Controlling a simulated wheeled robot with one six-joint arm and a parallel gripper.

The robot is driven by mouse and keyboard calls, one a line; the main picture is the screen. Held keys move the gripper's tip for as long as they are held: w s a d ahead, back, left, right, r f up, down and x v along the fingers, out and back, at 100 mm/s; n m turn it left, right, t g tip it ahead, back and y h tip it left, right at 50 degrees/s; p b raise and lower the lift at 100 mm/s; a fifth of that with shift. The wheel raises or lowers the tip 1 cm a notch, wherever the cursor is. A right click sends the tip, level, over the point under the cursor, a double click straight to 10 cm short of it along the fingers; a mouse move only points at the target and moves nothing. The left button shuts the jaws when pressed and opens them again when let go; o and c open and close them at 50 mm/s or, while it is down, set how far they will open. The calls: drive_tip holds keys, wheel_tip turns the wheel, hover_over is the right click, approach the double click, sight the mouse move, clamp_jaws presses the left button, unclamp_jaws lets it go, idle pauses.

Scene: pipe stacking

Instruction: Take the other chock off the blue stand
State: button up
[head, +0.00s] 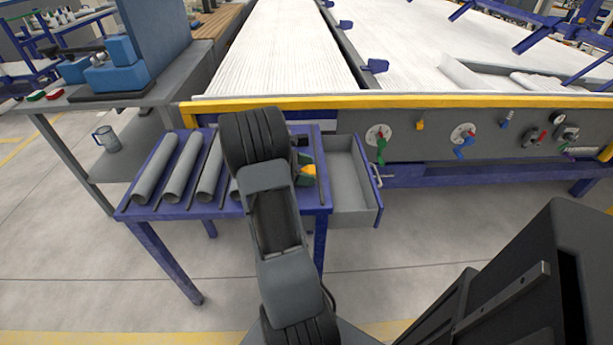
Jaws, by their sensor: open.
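The blue stand (223,210) is a low table at the centre left. Several grey pipes (157,168) lie side by side on its left part, with thin dark bars (201,172) between them. A small orange-yellow and green piece (308,171) shows at the right part of the stand, just right of my arm. I cannot tell whether it is a chock. My dark grey arm reaches over the stand and covers its middle. My gripper is hidden behind the arm, and so is whatever lies beneath it.
An open grey drawer (352,185) juts out right of the stand. Behind is a long machine with a yellow edge (420,103) and valves on its panel. The floor in front is clear.

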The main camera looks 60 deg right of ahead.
drive_tip(key=c, duration=1)
drive_tip(key=shift+r, duration=0.1)
drive_tip(key=shift+c, duration=0.2)
